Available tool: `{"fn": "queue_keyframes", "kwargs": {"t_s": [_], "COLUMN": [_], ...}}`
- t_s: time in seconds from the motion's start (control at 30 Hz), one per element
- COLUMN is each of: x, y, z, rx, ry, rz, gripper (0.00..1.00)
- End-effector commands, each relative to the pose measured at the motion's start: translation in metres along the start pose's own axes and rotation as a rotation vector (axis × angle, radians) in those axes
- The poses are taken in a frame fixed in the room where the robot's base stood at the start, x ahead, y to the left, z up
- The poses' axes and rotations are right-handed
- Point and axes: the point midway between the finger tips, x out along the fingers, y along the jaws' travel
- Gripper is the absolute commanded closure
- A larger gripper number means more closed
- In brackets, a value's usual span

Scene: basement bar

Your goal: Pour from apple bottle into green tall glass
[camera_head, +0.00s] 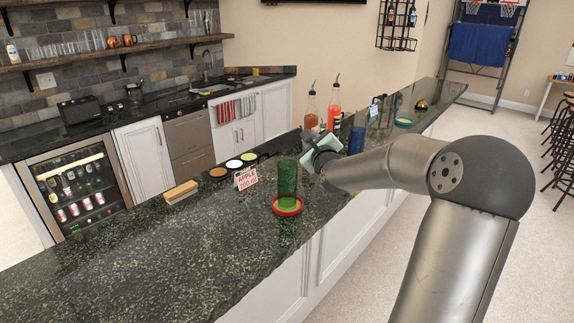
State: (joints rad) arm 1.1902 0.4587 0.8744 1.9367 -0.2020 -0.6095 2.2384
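A green tall glass (287,177) stands upright on a red coaster with a green centre (287,206) on the dark stone counter. A small card reading "APPLE 200 ml" (246,178) stands to its left. Two bottles with pourers stand behind my gripper: one with amber-pink liquid (311,112) and one with red-orange liquid (334,108). I cannot tell which is the apple bottle; no label is readable. My gripper (312,158) is just right of the glass's upper part, its pale green end tilted. Its fingers are too small and hidden to tell whether they hold anything.
A blue cup (356,140) stands right behind my gripper. A row of coloured discs (233,164) and a wooden block (181,192) lie along the counter's far edge. A teal dish (403,122) and gold dome (422,105) sit further back. The near-left counter is clear.

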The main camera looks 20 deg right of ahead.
Motion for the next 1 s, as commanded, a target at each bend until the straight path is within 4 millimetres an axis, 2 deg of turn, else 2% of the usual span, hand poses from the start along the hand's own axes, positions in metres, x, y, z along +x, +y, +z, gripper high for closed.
{"fn": "queue_keyframes", "kwargs": {"t_s": [0.13,0.17,0.5,0.63,1.0], "x": [0.001,0.001,0.002,0.003,0.003], "y": [0.007,0.016,0.030,0.035,0.031], "z": [-0.009,-0.021,-0.052,-0.059,-0.060], "rx": [-0.096,-0.135,-0.342,-0.403,-0.520], "ry": [-0.004,-0.004,-0.003,-0.004,-0.003], "rz": [-0.004,-0.005,-0.017,-0.019,-0.023], "gripper": [1.00,1.00,1.00,1.00,1.00]}}
